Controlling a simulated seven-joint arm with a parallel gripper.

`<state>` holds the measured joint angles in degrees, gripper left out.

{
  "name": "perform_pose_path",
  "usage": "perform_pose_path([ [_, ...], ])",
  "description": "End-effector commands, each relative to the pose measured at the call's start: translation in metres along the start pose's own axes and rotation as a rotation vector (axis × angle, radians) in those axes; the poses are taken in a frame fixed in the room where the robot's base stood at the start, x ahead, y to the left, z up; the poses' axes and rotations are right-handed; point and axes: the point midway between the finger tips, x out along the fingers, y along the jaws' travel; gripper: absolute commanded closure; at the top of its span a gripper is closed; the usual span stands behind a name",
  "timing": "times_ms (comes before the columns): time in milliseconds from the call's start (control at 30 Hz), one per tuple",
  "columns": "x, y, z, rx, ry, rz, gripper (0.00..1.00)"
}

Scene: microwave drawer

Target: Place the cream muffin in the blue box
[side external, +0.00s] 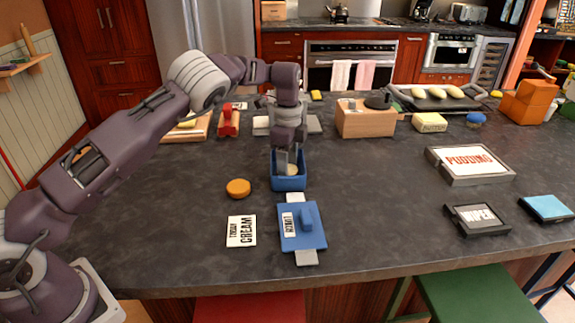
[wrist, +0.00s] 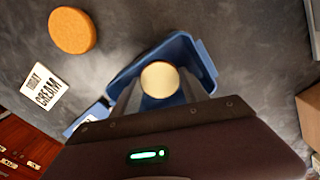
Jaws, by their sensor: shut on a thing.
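The blue box (side external: 288,184) stands open on the dark counter below my gripper (side external: 290,166). My gripper points down into the box opening and is shut on the cream muffin (side external: 292,170). In the wrist view, the pale round top of the cream muffin (wrist: 160,79) shows between the two fingers, within the outline of the blue box (wrist: 202,62). I cannot tell whether the muffin touches the box floor. An orange muffin (side external: 238,188) lies on the counter to the left of the box.
A wooden box (side external: 366,120) stands behind to the right. The counter between is clear.

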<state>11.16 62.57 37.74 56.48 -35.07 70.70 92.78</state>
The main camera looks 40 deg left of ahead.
Motion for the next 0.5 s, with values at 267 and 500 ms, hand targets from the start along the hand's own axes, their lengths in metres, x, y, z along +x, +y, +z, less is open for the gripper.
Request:
perform_pose_path([
  [267, 0.0016, -0.0005, 0.0002, 0.000, 0.001, -0.001, 0.87],
  [500, 0.0017, -0.0006, 0.0001, 0.000, 0.001, -0.002, 0.26],
])
